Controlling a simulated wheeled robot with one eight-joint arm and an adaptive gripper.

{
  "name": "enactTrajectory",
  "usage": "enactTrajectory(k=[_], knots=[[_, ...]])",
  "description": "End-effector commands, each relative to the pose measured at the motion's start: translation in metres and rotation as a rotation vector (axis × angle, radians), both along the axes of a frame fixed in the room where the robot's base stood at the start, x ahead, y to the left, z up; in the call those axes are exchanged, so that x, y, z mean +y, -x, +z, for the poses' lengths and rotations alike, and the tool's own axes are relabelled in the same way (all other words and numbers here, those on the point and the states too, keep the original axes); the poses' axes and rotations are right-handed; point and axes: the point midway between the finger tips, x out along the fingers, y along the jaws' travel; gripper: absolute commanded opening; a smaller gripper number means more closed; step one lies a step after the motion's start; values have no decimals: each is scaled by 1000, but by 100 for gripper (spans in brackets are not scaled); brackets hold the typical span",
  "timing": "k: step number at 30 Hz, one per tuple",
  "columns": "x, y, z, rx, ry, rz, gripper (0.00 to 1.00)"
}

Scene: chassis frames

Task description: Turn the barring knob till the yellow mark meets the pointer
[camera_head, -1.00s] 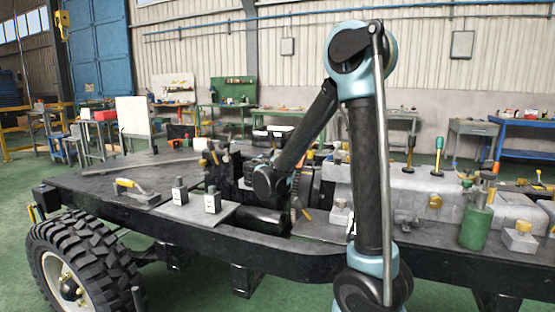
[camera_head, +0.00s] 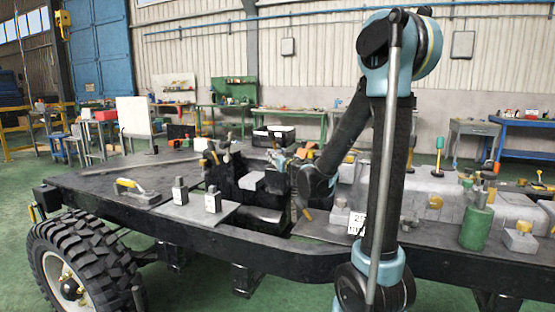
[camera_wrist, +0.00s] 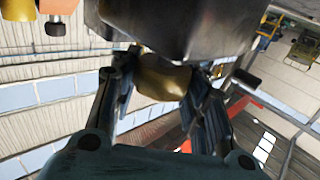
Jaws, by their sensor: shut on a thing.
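In the wrist view, a brass-coloured knob (camera_wrist: 163,78) sits between the two dark fingers of my gripper (camera_wrist: 160,88). The fingers are shut on it from both sides. A dark block (camera_wrist: 185,28) is right behind the knob and fills the top middle of that view. I cannot make out a yellow mark or a pointer in either view. In the head view my arm hides much of the work spot, and the knob in my grip cannot be picked out there.
The black chassis frame (camera_head: 270,249) runs across the head view. A yellow-handled tool (camera_head: 130,184) and a plate (camera_head: 197,214) with two small blocks lie at its left. A green cylinder (camera_head: 476,228) stands at the right.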

Motion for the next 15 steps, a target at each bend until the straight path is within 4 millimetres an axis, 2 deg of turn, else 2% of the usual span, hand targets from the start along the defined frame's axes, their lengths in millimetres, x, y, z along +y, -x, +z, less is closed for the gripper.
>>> enactTrajectory(k=[15], knots=[[-2,-1,0,-5,-4,50,17]])
